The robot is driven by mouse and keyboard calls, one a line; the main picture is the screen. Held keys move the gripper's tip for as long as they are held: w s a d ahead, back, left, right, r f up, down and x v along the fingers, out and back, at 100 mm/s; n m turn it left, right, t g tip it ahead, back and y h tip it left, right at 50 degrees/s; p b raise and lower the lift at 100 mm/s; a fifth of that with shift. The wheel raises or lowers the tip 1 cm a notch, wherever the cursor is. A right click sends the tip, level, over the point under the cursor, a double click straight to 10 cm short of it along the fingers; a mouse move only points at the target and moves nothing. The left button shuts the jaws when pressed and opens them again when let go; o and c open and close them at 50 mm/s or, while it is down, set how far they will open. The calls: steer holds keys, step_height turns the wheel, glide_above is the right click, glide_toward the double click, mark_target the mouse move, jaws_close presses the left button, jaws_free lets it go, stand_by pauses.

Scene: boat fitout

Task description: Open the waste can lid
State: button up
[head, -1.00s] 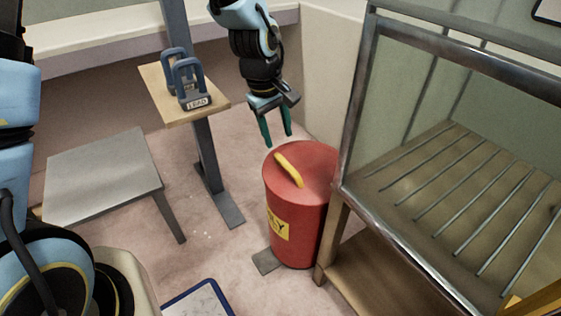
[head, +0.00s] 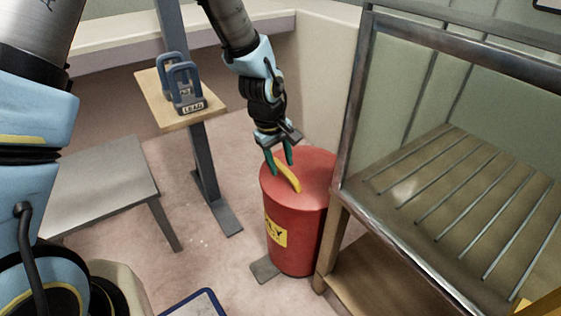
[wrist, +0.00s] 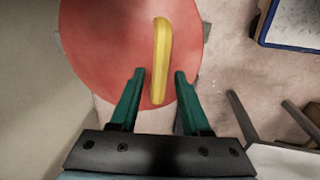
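The red waste can (head: 293,238) stands upright on the floor, with a yellow label on its side. Its round red lid (head: 314,172) is down on top and carries a yellow bar handle (head: 287,178). My gripper (head: 279,166) is just above the handle's far end. In the wrist view, the green fingers of my gripper (wrist: 158,73) are apart, one on each side of the yellow handle (wrist: 160,55), with gaps between. The lid (wrist: 100,50) fills the upper left there. I cannot tell whether the fingertips reach down to handle height.
A metal-framed glass case with a slatted shelf (head: 465,200) stands close to the can's right. A grey table (head: 100,185) is at left. Pink floor (head: 215,260) is free left of the can.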

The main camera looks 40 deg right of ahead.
jaws_close()
stand_by(1.2)
